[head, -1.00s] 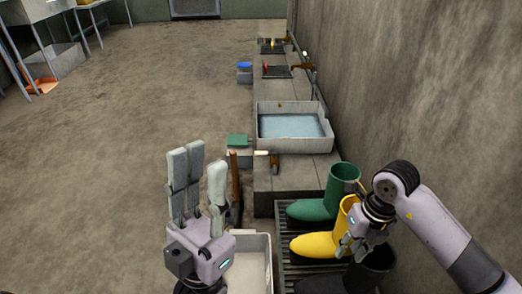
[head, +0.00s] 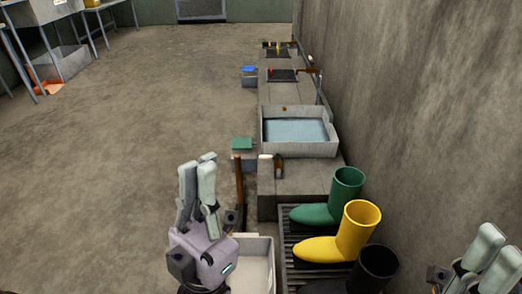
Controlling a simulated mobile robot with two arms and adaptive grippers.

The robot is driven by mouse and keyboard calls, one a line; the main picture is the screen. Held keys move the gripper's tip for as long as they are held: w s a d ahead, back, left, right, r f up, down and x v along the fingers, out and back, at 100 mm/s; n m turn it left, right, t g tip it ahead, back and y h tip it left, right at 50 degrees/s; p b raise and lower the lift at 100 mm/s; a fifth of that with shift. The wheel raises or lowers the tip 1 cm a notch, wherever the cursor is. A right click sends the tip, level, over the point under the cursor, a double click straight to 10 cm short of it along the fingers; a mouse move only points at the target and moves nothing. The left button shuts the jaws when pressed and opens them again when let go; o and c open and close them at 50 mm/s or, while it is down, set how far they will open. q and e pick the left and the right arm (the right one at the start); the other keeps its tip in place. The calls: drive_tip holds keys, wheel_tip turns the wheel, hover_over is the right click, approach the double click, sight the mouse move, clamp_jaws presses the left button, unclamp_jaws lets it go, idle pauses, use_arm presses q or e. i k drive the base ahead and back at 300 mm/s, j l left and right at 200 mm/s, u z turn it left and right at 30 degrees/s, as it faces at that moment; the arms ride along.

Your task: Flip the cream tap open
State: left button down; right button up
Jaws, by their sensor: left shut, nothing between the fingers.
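A cream-ended piece (head: 265,157) lies on the near end of the grey stone ledge, beside a small brown piece (head: 278,166). It is too small to tell whether it is the cream tap. Farther back, a brown tap-like fitting (head: 309,71) stands at the wall. My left gripper (head: 202,165) is shut and empty, pointing up in the lower middle, nearer to me than the ledge and left of the cream piece. My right gripper (head: 492,250) is at the lower right corner, partly cut off; its opening is unclear.
A white basin of water (head: 270,142) sits on the ledge along the right wall. Green (head: 347,185), yellow (head: 358,228) and black (head: 376,265) boots stand on a dark rack. A white bin (head: 258,270) is by my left gripper.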

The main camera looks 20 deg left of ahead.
sight(278, 157)
drive_tip(key=k+j, duration=0.15)
drive_tip(key=j, duration=0.15)
drive_tip(key=k+j+z, duration=0.1)
drive_tip(key=j, duration=0.25)
drive_tip(key=k+j+z, duration=0.15)
drive_tip(key=j, duration=0.3)
drive_tip(key=j+z, duration=0.15)
drive_tip(key=j, duration=0.25)
drive_tip(key=k+j+z, duration=0.15)
drive_tip(key=j, duration=0.25)
drive_tip(key=k+j+z, duration=0.15)
drive_tip(key=j, duration=0.25)
drive_tip(key=i+j+z, duration=0.3)
drive_tip(key=j, duration=0.35)
drive_tip(key=j+z, duration=0.25)
drive_tip(key=j, duration=0.4)
drive_tip(key=j+z, duration=0.3)
drive_tip(key=j, duration=0.4)
drive_tip(key=i+j+z, duration=0.15)
drive_tip(key=i+j, duration=0.2)
drive_tip(key=i+j+z, duration=0.2)
drive_tip(key=i+j, duration=0.15)
drive_tip(key=i+j+z, duration=0.15)
drive_tip(key=i+j, duration=0.15)
drive_tip(key=j, duration=0.25)
